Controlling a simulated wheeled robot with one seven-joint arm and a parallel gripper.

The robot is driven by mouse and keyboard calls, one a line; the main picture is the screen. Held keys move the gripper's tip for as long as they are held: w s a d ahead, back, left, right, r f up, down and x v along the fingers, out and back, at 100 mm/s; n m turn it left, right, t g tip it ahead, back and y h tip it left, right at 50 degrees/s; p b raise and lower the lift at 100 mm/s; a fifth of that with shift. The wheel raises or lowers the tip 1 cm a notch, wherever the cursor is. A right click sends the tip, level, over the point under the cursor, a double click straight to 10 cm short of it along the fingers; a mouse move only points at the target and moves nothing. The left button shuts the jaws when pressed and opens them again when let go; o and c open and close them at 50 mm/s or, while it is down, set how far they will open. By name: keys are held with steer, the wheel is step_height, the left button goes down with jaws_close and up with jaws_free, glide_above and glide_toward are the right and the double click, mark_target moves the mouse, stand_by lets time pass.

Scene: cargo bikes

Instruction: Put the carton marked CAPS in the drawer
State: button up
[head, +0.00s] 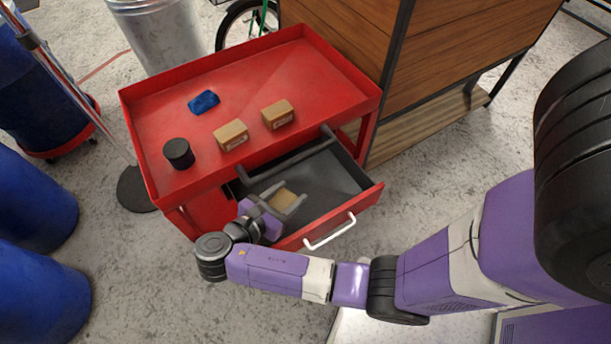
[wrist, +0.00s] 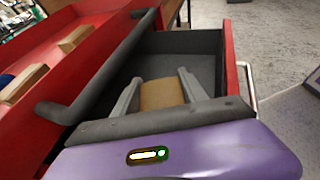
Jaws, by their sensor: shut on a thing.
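My gripper (head: 287,202) is shut on a small brown carton (head: 284,199), over the left part of the open drawer (head: 357,195). In the wrist view the carton (wrist: 161,94) sits between the two grey fingers (wrist: 160,95), with the dark drawer interior (wrist: 183,50) beyond it. No marking shows on the held carton. I cannot tell whether it touches the drawer floor. Two other brown cartons, a left one (head: 231,135) and a right one (head: 278,114), stand on the red cart's top; their labels are too small to read.
The red cart (head: 300,62) also bears a blue item (head: 203,102) and a black cylinder (head: 178,153). A dark grey bar (head: 290,159) runs along the cart's edge above the drawer. A wooden box (head: 450,60) stands to the right, blue barrels (head: 30,205) to the left.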

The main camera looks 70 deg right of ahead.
steer(key=x, duration=1)
steer(key=shift+a+f, duration=0.1)
steer(key=shift+f, duration=0.2)
steer(key=x, duration=0.1)
steer(key=b+x, duration=0.1)
steer(key=x, duration=0.1)
steer(key=shift+s+f, duration=0.1)
steer(key=shift+f, duration=0.4)
steer(key=shift+d+f, duration=0.25)
steer(key=shift+d, duration=0.1)
steer(key=shift+f, duration=0.2)
steer(key=o, duration=1.6)
steer(key=shift+c, duration=0.2)
steer(key=shift+r, duration=0.1)
